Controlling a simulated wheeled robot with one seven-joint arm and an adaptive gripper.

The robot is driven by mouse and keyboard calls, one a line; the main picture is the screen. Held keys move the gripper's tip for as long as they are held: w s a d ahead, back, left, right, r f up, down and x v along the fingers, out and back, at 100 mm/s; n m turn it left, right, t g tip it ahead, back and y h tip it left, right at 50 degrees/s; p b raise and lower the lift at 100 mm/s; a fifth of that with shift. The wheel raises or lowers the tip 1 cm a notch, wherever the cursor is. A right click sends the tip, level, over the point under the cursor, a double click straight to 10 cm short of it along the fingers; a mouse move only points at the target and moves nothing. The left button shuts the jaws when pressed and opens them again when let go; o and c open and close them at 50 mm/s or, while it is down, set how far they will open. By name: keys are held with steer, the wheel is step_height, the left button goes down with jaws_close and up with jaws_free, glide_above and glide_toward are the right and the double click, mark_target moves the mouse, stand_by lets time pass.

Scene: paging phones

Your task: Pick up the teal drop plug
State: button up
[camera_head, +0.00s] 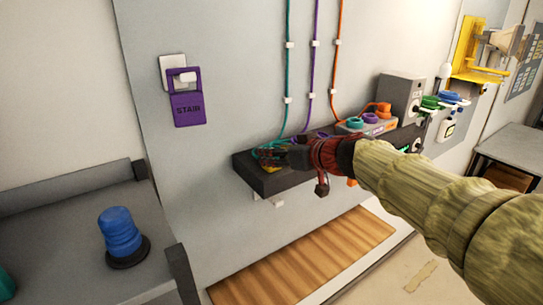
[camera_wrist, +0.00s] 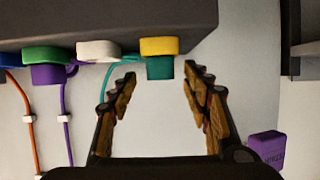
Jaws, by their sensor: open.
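The teal drop plug (camera_wrist: 160,68) shows in the wrist view as a small teal block against a yellow piece (camera_wrist: 159,46) at the edge of the dark shelf (camera_wrist: 100,16). My gripper (camera_wrist: 160,77) is open, with its fingertips on either side of the teal plug and gaps visible on both sides. A teal cord (camera_wrist: 108,78) runs behind the left finger. In the head view my gripper (camera_head: 272,155) is at the left end of the dark shelf (camera_head: 262,183). It hides most of the plug there, while the teal cord (camera_head: 287,70) hangs down the wall to that spot.
A purple plug (camera_wrist: 47,74) under a green piece and a white piece (camera_wrist: 98,50) sit beside the teal plug. Purple (camera_head: 315,70) and orange (camera_head: 338,70) cords hang nearby. A purple STAIR tag (camera_head: 187,108) is on the wall.

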steer(key=shift+a, duration=0.1)
steer(key=shift+c, duration=1)
steer(key=c, duration=1)
